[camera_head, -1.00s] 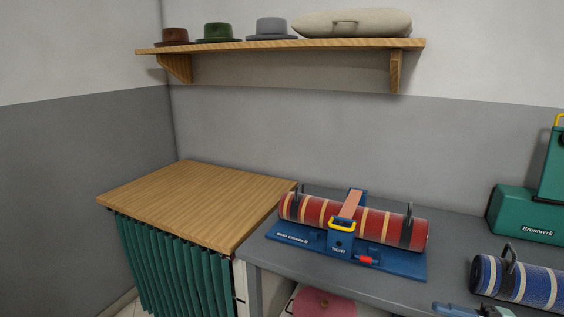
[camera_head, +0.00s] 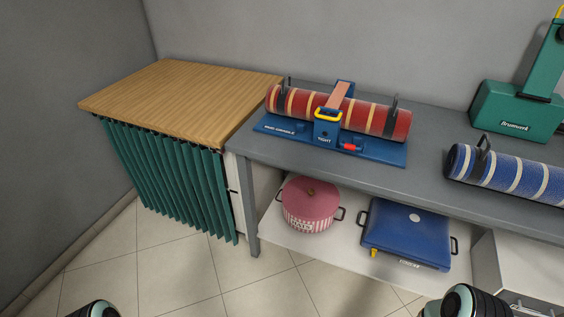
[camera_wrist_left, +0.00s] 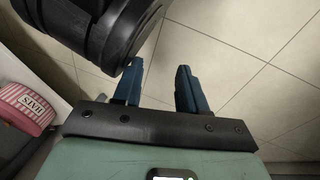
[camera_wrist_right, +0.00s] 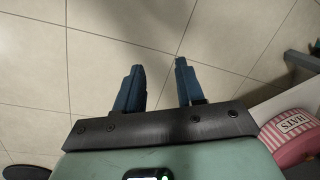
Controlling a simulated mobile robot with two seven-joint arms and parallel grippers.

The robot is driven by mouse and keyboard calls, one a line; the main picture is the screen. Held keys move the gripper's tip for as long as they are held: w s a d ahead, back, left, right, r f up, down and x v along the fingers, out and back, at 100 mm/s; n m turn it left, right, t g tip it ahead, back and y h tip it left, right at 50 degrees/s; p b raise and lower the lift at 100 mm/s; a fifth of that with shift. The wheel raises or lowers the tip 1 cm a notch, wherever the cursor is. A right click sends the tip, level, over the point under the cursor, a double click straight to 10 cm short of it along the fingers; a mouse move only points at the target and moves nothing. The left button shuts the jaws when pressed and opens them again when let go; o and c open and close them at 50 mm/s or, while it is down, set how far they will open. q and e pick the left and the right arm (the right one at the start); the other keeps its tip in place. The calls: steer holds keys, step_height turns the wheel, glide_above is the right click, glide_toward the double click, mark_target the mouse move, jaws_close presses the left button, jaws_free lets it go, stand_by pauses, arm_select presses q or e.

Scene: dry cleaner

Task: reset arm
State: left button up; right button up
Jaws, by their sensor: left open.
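In the left wrist view my left gripper (camera_wrist_left: 161,68) has its two blue fingers apart, with only floor tiles between them. In the right wrist view my right gripper (camera_wrist_right: 160,67) also has its fingers apart and empty over the tiled floor. Neither gripper shows in the head view; only dark rounded parts of my arms appear at its bottom edge. A black rounded arm part of mine fills the upper left of the left wrist view, close to the left gripper.
The grey bench (camera_head: 435,185) holds a red striped roll (camera_head: 300,103) in a blue cradle (camera_head: 390,153), a blue striped roll (camera_head: 510,175) and a green machine (camera_head: 515,112). Below are a pink hat box (camera_head: 310,200) and blue case (camera_head: 405,235). A wooden-topped curtained counter (camera_head: 180,95) stands left. Floor in front is clear.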

steer(key=s+a+f+n+t, duration=0.1)
steer(key=s+a+f+n, duration=0.15)
steer(key=s+a, duration=0.2)
arm_select(q)
steer(key=s+d+r+g+p, duration=0.1)
steer(key=s+d+r+p, duration=0.1)
steer(key=r+p, duration=0.5)
steer(key=s+d+r+g+h+p, duration=0.1)
steer(key=s+d+r+p, duration=0.1)
steer(key=r+p, duration=0.6)
steer(key=s+d+r+m+g+p, duration=0.1)
steer(key=s+r+p, duration=0.2)
steer(key=r+p, duration=0.4)
steer(key=shift+s+d+r+h, duration=0.15)
steer(key=shift+d+r+h, duration=0.2)
steer(key=shift+r, duration=0.6)
arm_select(e)
steer(key=s+a+r+g, duration=0.1)
steer(key=s+a+r, duration=0.1)
steer(key=r, duration=0.6)
steer(key=s+a+r+n+y, duration=0.1)
steer(key=s+a+r, duration=0.1)
steer(key=r, duration=0.6)
steer(key=s+a+r+n+g, duration=0.1)
steer(key=s+a+r, duration=0.1)
steer(key=r, duration=0.7)
steer(key=shift+s+g+y, duration=0.2)
steer(key=shift+g+y, duration=0.1)
